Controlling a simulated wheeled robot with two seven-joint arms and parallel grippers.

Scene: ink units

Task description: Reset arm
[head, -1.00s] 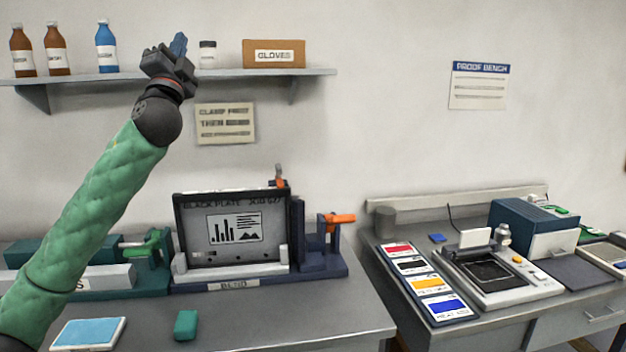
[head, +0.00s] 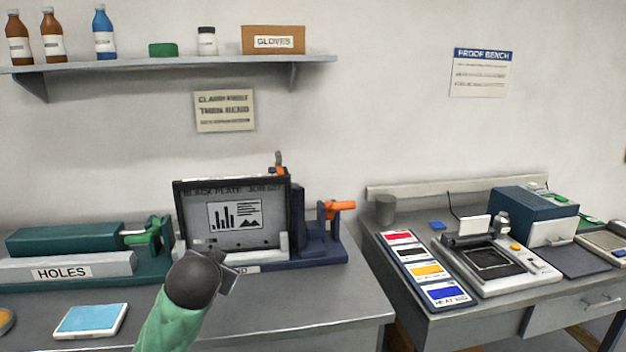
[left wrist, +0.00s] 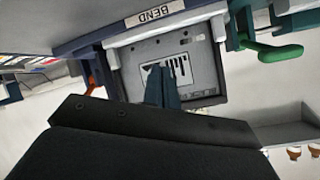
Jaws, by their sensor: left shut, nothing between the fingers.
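My left arm comes up from the bottom in the head view, with the left gripper (head: 228,266) in front of the bend fixture (head: 320,258). Its fingers are mostly hidden behind my wrist there. In the left wrist view, the left gripper (left wrist: 162,88) shows its two blue-grey fingers together, with nothing held between them. Beyond the fingers, the black plate (head: 235,215) stands in the fixture; it also shows in the left wrist view (left wrist: 200,85). My right gripper is in neither view.
A HOLES punch (head: 70,268) stands left, with a blue pad (head: 90,320) before it. A wall shelf (head: 170,64) holds bottles, a green block (head: 163,49), a jar and a gloves box (head: 273,40). The proof bench (head: 480,305) stands right, across a gap.

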